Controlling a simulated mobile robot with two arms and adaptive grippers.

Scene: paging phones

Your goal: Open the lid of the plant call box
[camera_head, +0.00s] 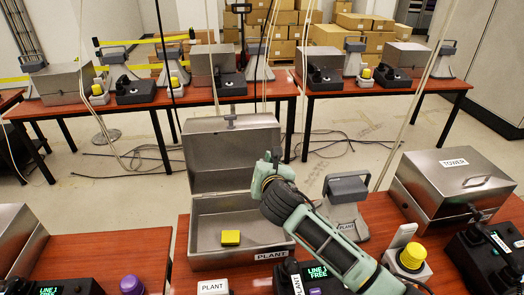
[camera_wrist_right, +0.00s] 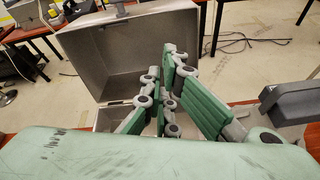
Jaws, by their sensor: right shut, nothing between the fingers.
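The plant call box (camera_head: 208,259) is a grey metal box with a PLANT label on its front, standing on the near red-brown table. Its lid (camera_head: 225,160) stands up at the back, open, and a yellow block (camera_head: 230,238) lies inside. The raised lid also fills the upper middle of the right wrist view (camera_wrist_right: 115,60). My right gripper (camera_head: 272,162) is shut and empty, in front of the lid's right part in the head view. The green fingers (camera_wrist_right: 168,90) show before the box in the wrist view. My left gripper is not in view.
A shut TOWER box (camera_head: 455,180) stands right of a grey PLANT stand device (camera_head: 345,205). A yellow-topped button unit (camera_head: 410,259), black phones and a purple knob (camera_head: 131,284) sit along the near edge. Cables hang in front of the back tables.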

